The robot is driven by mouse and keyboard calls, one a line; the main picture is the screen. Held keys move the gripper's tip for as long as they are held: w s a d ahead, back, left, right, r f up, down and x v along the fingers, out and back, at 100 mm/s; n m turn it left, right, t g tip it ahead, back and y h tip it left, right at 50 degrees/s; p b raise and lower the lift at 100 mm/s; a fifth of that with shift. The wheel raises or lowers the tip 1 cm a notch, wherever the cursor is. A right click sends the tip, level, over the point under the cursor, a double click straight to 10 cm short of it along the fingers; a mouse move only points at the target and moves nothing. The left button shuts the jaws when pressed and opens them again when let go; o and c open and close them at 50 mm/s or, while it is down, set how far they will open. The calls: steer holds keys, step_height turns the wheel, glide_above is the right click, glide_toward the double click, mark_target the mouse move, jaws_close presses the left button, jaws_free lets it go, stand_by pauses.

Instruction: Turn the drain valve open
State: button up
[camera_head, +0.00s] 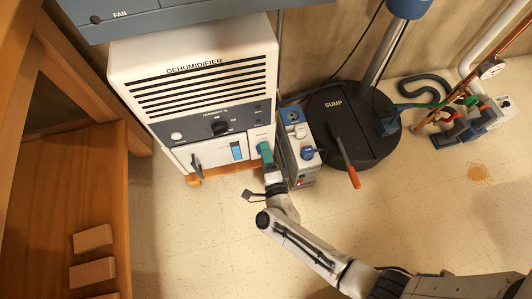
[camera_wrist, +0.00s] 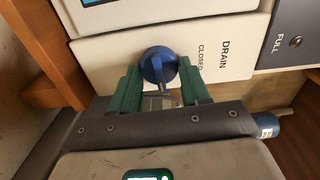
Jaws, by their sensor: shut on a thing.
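The drain valve is a round blue knob (camera_wrist: 158,66) on a pale panel in the wrist view. The words DRAIN and CLOSED stand on the panel just right of it. My gripper (camera_wrist: 160,76) has one green finger on each side of the knob and is shut on it. In the head view my gripper (camera_head: 266,154) is at the lower right front of the white dehumidifier (camera_head: 190,90). The knob is hidden or too small to tell there.
A grey power box (camera_head: 300,150) with blue plugs stands close right of my gripper. Beyond it is the black sump lid (camera_head: 345,125) with an orange-handled tool (camera_head: 346,160) across it. Wooden shelving (camera_head: 65,200) is at left.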

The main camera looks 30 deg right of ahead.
steer(key=shift+f+m, duration=0.1)
steer(key=shift+m, duration=0.2)
steer(key=o, duration=0.7)
steer(key=shift+o, duration=0.2)
steer(key=p+v, duration=0.2)
steer(key=v, duration=0.8)
steer(key=shift+s+p, duration=0.35)
steer(key=shift+s, duration=0.05)
steer(key=shift+a, duration=0.1)
